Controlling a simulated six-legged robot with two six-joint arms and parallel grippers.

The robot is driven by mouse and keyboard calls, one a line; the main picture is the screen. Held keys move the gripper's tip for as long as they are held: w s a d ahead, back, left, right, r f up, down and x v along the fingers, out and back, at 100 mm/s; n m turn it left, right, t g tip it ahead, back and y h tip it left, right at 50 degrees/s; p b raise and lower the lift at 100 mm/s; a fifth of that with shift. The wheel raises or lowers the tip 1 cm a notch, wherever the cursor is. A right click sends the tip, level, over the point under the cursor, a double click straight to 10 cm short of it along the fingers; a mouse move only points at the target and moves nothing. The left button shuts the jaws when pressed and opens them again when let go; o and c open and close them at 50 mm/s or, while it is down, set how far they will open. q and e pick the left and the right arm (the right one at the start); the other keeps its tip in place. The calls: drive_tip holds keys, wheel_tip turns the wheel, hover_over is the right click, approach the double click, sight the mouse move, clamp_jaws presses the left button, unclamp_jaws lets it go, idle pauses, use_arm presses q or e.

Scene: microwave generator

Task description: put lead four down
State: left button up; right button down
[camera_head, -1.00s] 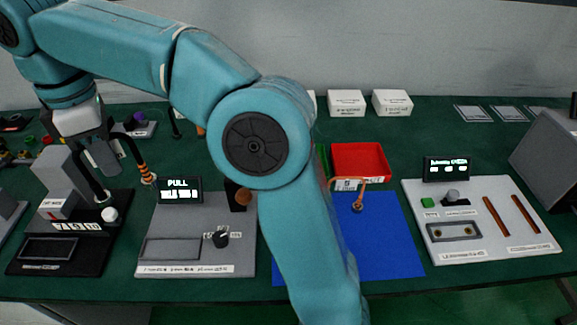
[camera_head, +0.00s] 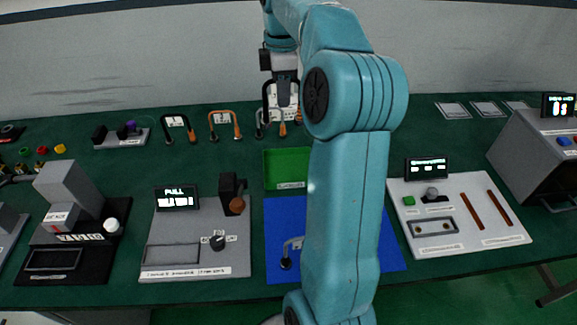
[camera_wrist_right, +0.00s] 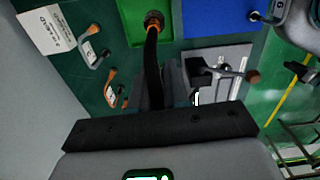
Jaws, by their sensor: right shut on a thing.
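My right gripper (camera_head: 284,92) is at the back of the table, above the row of leads. It is shut on a black lead (camera_wrist_right: 151,62) with an orange-banded end, which hangs below the jaws; I cannot read its number. In the wrist view one end of it points toward the green tray. To the left on the table stand a black and orange lead (camera_head: 178,127) and an orange lead (camera_head: 224,125) with white tags. A grey lead (camera_head: 261,124) is close by the held one. I cannot tell whether the held lead touches the table. My left gripper is out of view.
A green tray (camera_head: 284,170) lies in front, with a blue mat (camera_head: 277,218) before it; a grey lead (camera_head: 287,256) lies there. My right arm hides part of the mat. Grey (camera_head: 190,262) and white (camera_head: 460,215) panels flank it.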

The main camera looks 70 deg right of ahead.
drive_tip(key=shift+m, duration=0.3)
drive_tip(key=f, duration=0.6)
drive_tip(key=s+f+b, duration=0.1)
drive_tip(key=f, duration=0.6)
drive_tip(key=d+f, duration=0.1)
drive_tip(key=f, duration=0.6)
drive_tip(key=shift+s+f, duration=0.15)
drive_tip(key=shift+s, duration=0.05)
drive_tip(key=shift+a, duration=0.1)
drive_tip(key=shift+f+b, duration=0.15)
drive_tip(key=shift+b, duration=0.25)
drive_tip(key=c, duration=1.1)
unclamp_jaws()
